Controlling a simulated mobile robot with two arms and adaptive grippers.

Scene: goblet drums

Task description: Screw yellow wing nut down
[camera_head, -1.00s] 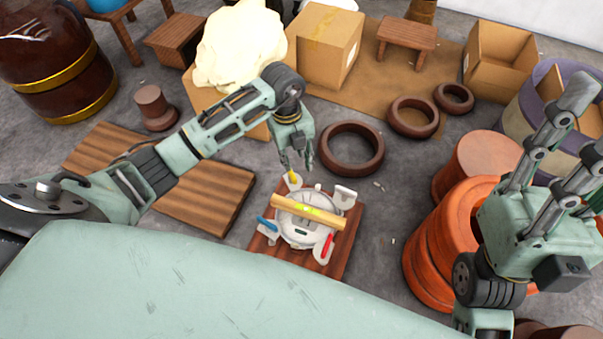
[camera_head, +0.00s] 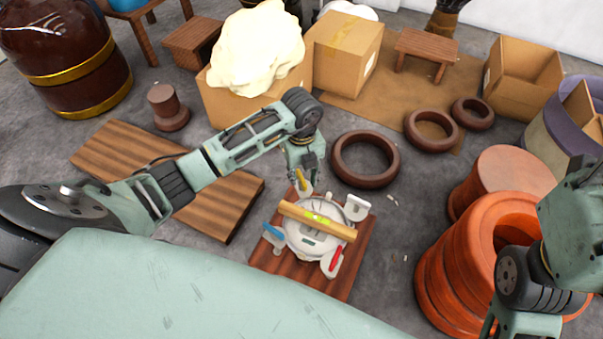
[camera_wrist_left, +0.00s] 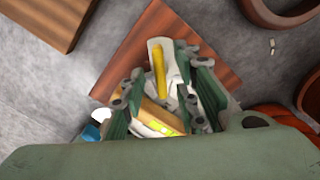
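The yellow wing nut (camera_head: 301,182) stands at the far corner of a white round device (camera_head: 310,238) on a reddish-brown wooden board (camera_head: 345,275). It also shows in the left wrist view (camera_wrist_left: 158,68) as an upright yellow piece. My left gripper (camera_head: 304,180) points down over it. In the left wrist view its fingers (camera_wrist_left: 157,85) are spread, one on each side of the nut, with gaps; contact is not clear. A wooden spirit level (camera_head: 318,220) lies across the device. A blue wing nut (camera_head: 273,231) and a red wing nut (camera_head: 335,258) sit at other corners.
A white tab (camera_head: 356,207) marks the right corner. Brown rings (camera_head: 365,158) lie behind on the floor, and orange rings (camera_head: 440,270) are stacked at the right. Cardboard boxes (camera_head: 345,50) stand at the back. Part of my right arm shows at the right edge.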

